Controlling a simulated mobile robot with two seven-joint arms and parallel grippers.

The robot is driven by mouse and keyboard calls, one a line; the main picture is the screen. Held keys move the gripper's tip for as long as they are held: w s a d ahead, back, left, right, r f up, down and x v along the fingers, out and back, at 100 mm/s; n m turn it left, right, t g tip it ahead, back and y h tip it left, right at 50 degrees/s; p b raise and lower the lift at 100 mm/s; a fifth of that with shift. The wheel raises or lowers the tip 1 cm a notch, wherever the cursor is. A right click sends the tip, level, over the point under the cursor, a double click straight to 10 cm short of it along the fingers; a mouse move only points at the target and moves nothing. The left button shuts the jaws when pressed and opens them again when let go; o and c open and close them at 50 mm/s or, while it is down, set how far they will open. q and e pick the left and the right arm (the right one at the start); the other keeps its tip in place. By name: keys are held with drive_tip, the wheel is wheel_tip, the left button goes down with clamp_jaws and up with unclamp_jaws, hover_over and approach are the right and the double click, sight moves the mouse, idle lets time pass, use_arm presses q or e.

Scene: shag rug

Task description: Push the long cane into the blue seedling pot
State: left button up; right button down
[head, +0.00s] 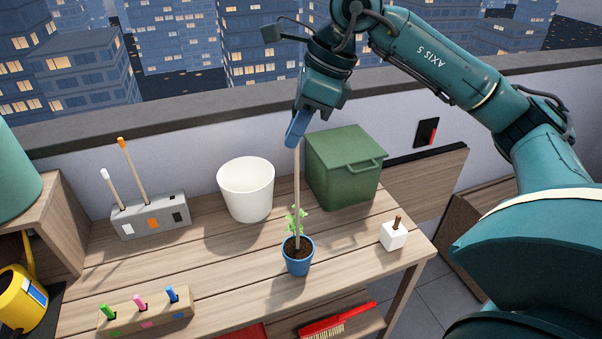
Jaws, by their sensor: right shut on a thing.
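The blue seedling pot (299,266) stands upright near the table's front edge, with dark soil and a small green seedling (292,218) in it. My right gripper (298,133) is above the pot, its blue fingers shut on the upper part of the long cane (297,185). The cane is pale and hangs nearly upright. Its lower end meets the dark soil in this view, beside the seedling's stem; how deep it sits, I cannot tell. The cane's top is hidden by the gripper. My left gripper is not in view.
A grey block (151,221) holds a white-tipped and an orange-tipped cane. A white pot (246,190) and a green lidded box (340,168) stand behind the seedling pot. A white cube (393,236) with a peg is to its right. A wooden holder (133,311) with coloured markers lies front left.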

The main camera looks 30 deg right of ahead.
wheel_tip(320, 180, down, 5)
drive_tip(key=b, duration=0.3)
drive_tip(key=shift+f, duration=0.15)
drive_tip(key=c, duration=1.5)
unclamp_jaws()
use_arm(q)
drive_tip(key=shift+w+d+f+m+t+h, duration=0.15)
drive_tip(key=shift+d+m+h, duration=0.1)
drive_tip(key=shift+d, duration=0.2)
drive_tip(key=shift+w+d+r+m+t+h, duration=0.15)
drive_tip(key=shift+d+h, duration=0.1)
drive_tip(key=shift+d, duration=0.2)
use_arm(e)
drive_tip(key=v, duration=1.2)
